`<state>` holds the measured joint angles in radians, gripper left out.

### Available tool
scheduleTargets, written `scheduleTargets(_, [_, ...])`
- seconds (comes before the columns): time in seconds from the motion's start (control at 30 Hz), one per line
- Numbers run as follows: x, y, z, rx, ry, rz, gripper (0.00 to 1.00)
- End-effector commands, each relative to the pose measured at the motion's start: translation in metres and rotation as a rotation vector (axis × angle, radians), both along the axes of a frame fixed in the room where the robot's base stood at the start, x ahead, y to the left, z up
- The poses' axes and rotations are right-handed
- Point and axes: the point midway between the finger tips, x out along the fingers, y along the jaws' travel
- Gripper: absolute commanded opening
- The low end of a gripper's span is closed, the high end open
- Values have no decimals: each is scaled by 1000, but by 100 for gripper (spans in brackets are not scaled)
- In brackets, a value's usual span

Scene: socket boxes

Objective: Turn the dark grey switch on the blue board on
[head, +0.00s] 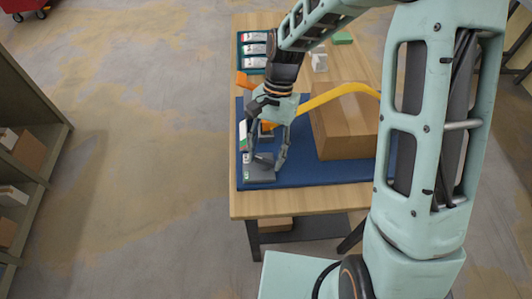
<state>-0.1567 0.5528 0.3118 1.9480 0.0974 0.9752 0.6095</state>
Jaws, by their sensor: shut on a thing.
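The blue board (312,178) lies flat on the wooden table. A dark grey switch box (261,174) with a green and white label on its left side sits near the board's front left corner. My gripper (268,163) reaches down over this box, one finger on each side of its upper part, and is shut on it. The switch's lever and its position are too small and too covered by the fingers to make out. Behind it, a second unit with a green and white label (243,134) and an orange part (267,126) is partly hidden by my gripper.
A tray of small packets (240,50), an orange piece (243,80) and a green block (342,38) are farther back. Shelves (30,150) stand at left.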

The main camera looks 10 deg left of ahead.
Motion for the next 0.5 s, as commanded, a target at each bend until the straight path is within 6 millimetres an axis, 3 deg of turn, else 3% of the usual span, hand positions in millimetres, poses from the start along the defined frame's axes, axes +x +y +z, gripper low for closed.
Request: scheduleTargets(0.5, [0, 3, 1, -1, -1, 421, 19])
